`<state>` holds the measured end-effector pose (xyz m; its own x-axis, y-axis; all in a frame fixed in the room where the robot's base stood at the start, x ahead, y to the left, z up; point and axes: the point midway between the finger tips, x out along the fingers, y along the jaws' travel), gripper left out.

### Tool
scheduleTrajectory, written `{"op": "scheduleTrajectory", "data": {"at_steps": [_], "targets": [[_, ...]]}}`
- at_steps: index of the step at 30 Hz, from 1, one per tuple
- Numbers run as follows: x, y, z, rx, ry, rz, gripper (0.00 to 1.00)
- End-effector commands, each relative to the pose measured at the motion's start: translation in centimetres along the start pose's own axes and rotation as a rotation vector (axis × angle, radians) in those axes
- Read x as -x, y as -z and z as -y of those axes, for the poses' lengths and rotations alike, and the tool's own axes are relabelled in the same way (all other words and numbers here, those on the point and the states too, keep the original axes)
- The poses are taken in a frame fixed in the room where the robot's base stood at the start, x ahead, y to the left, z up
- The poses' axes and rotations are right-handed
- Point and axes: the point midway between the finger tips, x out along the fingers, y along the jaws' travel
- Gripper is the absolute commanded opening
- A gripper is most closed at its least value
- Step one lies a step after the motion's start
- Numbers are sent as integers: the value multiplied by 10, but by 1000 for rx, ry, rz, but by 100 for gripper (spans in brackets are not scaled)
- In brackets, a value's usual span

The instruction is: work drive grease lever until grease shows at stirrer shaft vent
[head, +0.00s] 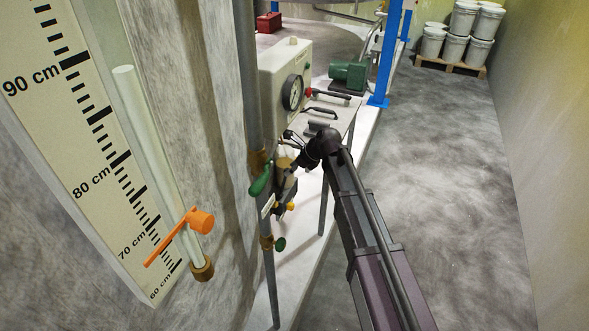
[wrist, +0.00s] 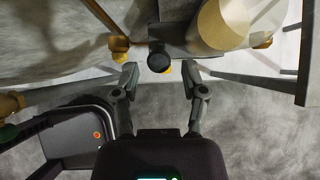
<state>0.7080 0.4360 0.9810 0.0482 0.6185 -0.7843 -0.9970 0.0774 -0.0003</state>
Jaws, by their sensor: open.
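My gripper (wrist: 160,82) is open and empty, with its two fingers apart in the wrist view. Just past the fingertips, between them in the picture, is a black round knob or rod end (wrist: 159,63), perhaps the grease lever's grip. It sits in front of a dark block (wrist: 180,34) beside a tan cylinder (wrist: 222,22). I cannot tell the distance to the knob; no grip shows. In the head view my gripper (head: 291,141) is beside the pipe, near the tan cylinder (head: 285,158). I cannot make out the stirrer shaft vent or any grease.
A vertical pipe (head: 251,90) with a green valve handle (head: 261,179) stands close left of my gripper. A box with a dial (head: 292,92) and a green motor (head: 348,75) are behind. A blue post (head: 387,55) stands right. Floor at right (head: 430,190) is clear.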

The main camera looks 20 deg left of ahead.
Motion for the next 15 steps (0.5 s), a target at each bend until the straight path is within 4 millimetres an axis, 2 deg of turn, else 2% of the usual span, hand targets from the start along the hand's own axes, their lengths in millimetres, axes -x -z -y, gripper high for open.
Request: {"op": "scheduleTrajectory", "data": {"at_steps": [1, 5, 6, 11, 12, 15], "targets": [[-9, 2, 1, 0, 0, 0, 56], [-23, 3, 1, -1, 0, 0, 56], [-24, 2, 0, -1, 0, 0, 53], [-20, 0, 0, -1, 0, 0, 5], [-20, 0, 0, -1, 1, 0, 1], [-19, 0, 0, -2, 1, 1, 1]]}}
